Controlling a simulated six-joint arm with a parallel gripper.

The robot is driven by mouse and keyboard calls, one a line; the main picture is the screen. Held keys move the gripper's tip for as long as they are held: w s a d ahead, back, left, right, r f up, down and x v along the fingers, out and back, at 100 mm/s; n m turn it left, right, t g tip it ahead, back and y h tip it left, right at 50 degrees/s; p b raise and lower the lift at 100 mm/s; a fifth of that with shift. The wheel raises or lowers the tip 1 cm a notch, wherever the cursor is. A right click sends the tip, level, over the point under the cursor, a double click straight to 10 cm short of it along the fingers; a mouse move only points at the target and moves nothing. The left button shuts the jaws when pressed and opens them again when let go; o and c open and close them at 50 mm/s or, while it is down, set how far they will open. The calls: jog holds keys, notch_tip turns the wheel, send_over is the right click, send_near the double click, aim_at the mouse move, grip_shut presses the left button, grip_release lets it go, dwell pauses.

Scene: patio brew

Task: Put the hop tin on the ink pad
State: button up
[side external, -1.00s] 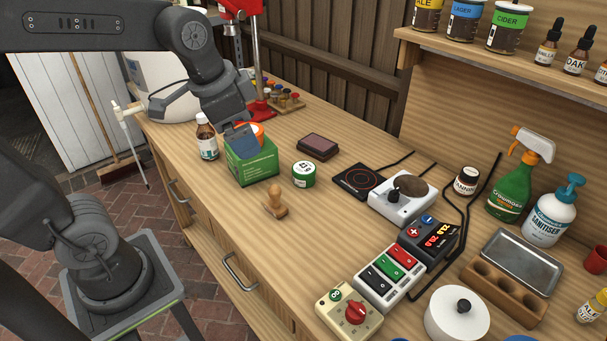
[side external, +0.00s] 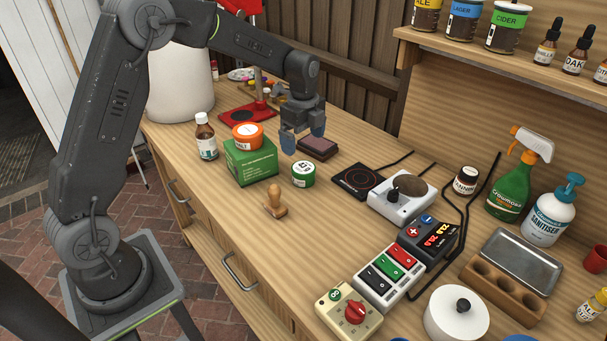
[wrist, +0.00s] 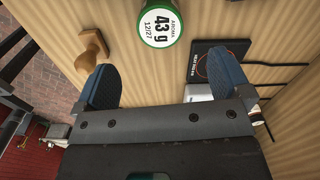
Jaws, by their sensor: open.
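A small green tin (side external: 303,174) with a white label on its lid stands on the bench; in the wrist view its lid (wrist: 158,21) reads "AROMA 43 g". A second tin with an orange lid (side external: 248,135) sits on a green box (side external: 252,162). I cannot tell for sure from the labels which is the hop tin. The ink pad (side external: 318,147), a dark case with a purple top, lies flat and bare behind the green tin. My gripper (side external: 303,137) is open and empty, above the bench by the ink pad's left end. The ink pad is not visible in the wrist view.
A wooden stamp (side external: 276,201) stands in front of the green tin. A brown bottle (side external: 206,138) is left of the box. A black hot plate (side external: 359,181) and a white stirrer (side external: 403,201) with cables are to the right. A red stand base (side external: 246,115) is behind.

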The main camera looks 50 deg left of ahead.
aim_at(303, 167)
notch_tip(303, 167, down, 11)
dwell(0.5)
jog(key=c, duration=1.1)
jog(key=shift+r, duration=0.2)
